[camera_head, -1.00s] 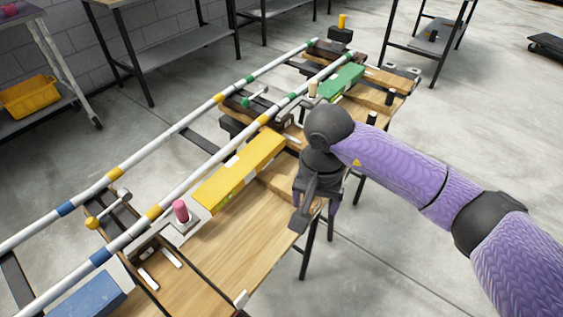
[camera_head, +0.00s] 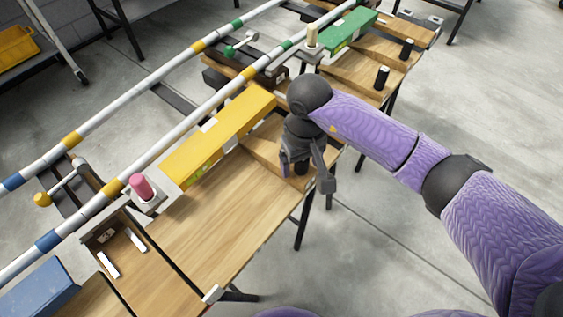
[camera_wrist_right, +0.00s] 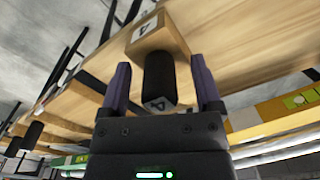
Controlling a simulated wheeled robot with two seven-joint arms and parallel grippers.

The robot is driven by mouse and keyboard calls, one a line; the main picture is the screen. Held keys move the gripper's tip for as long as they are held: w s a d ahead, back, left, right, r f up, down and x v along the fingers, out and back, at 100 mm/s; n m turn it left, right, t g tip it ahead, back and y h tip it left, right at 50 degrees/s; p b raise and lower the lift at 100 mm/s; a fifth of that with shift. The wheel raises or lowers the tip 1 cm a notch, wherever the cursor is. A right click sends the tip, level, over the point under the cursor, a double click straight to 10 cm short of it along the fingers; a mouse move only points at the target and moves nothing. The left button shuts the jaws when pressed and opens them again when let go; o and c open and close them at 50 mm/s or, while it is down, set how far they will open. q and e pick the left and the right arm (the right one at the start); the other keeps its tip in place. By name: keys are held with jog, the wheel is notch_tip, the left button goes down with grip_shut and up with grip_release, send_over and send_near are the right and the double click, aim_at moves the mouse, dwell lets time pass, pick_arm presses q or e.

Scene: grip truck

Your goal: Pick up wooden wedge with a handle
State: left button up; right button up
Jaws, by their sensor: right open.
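The wooden wedge (camera_head: 266,153) lies on the wooden table beside the yellow block, partly hidden by my right gripper. In the right wrist view its pale wooden body (camera_wrist_right: 163,37) is ahead, with its black cylindrical handle (camera_wrist_right: 160,75) pointing back toward the gripper. My right gripper (camera_head: 305,173) is over the wedge's near end. It is open, and its two purple fingers (camera_wrist_right: 161,82) stand on either side of the handle, with visible gaps. My left gripper is not in view.
A long yellow block (camera_head: 220,135) and striped rails (camera_head: 165,140) run along the left. More black handles (camera_head: 382,78) stand on wooden pieces farther back. A pink peg (camera_head: 141,186) is near the front. The front tabletop (camera_head: 215,215) is clear.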

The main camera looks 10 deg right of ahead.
jog(key=shift+r, duration=0.1)
grip_shut()
dwell(0.5)
